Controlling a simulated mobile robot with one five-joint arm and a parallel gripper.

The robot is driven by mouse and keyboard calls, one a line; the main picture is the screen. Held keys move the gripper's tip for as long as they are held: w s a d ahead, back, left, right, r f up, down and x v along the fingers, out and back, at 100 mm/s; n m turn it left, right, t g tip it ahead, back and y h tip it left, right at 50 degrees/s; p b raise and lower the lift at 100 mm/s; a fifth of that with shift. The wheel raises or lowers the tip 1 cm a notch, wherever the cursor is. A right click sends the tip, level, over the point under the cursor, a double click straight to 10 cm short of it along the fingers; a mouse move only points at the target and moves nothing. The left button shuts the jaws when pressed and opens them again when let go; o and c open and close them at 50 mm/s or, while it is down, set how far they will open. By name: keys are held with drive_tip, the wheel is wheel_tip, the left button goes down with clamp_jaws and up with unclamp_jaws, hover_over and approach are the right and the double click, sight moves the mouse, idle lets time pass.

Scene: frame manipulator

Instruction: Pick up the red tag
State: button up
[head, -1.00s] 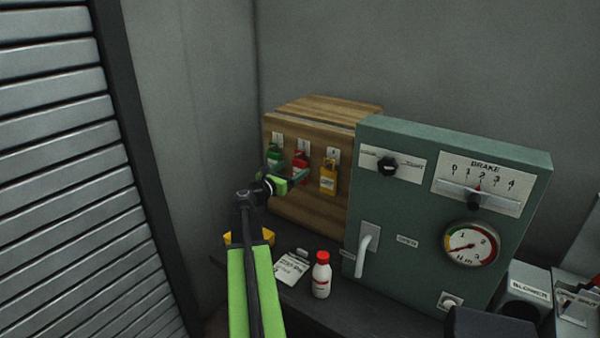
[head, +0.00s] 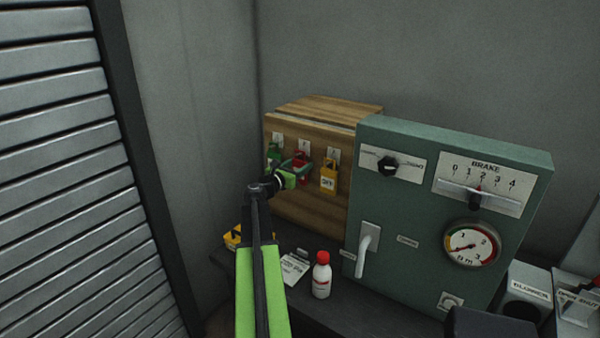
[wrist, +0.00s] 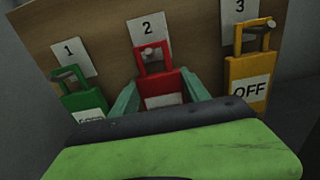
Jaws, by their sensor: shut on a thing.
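The red tag (head: 301,168) hangs on the wooden board under the number 2 label, between the green tag (head: 274,155) and the yellow tag (head: 328,177). In the wrist view the red tag (wrist: 160,84) has its loop around a peg. My gripper (head: 297,165) is at the red tag in the head view. In the wrist view its two pale green fingers (wrist: 160,97) stand on either side of the tag and are shut on it. The tag's lower part is hidden behind my gripper's body.
The wooden board (head: 310,207) stands beside a green control panel (head: 400,225) with a lever, knob and gauge. A white bottle with a red cap (head: 321,278), a paper (head: 294,268) and a yellow object (head: 233,237) are on the dark bench.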

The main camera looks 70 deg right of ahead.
drive_tip(key=shift+r, duration=0.1)
drive_tip(key=shift+r+p, duration=0.3)
drive_tip(key=shift+p, duration=0.1)
drive_tip(key=r+p+v, duration=0.2)
drive_tip(key=v, duration=1.6)
drive_tip(key=shift+a+r, duration=0.15)
